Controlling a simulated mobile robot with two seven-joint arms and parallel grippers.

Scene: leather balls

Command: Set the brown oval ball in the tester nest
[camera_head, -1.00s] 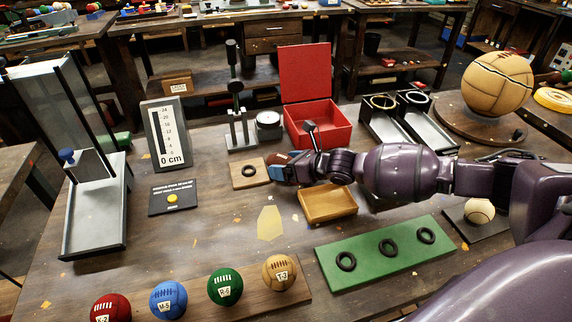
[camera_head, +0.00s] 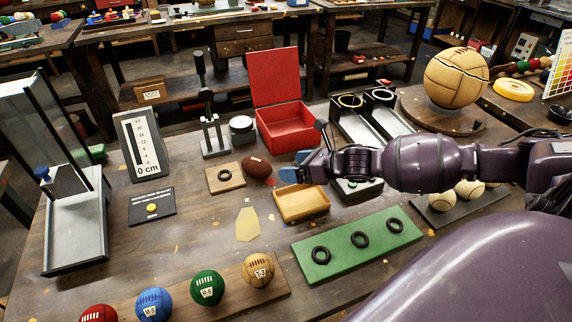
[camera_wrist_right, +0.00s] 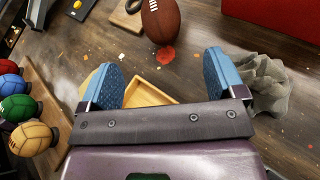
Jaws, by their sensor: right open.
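The brown oval ball (camera_head: 257,167) lies on the table, just right of a small wooden block with a black ring (camera_head: 226,176). It also shows at the top of the right wrist view (camera_wrist_right: 160,20), apart from my fingers. The ring (camera_wrist_right: 133,5) is partly cut off there. I cannot tell for certain which fixture is the tester nest. My right gripper (camera_head: 297,168) is open and empty, to the right of the ball. My left gripper is out of view.
A red open box (camera_head: 290,125) stands behind the ball. A wooden tray (camera_head: 301,204) and a green board with rings (camera_head: 357,240) lie in front. A gauge stand (camera_head: 214,137) stands behind the block. Grey cloth (camera_wrist_right: 265,85) lies beside my right finger.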

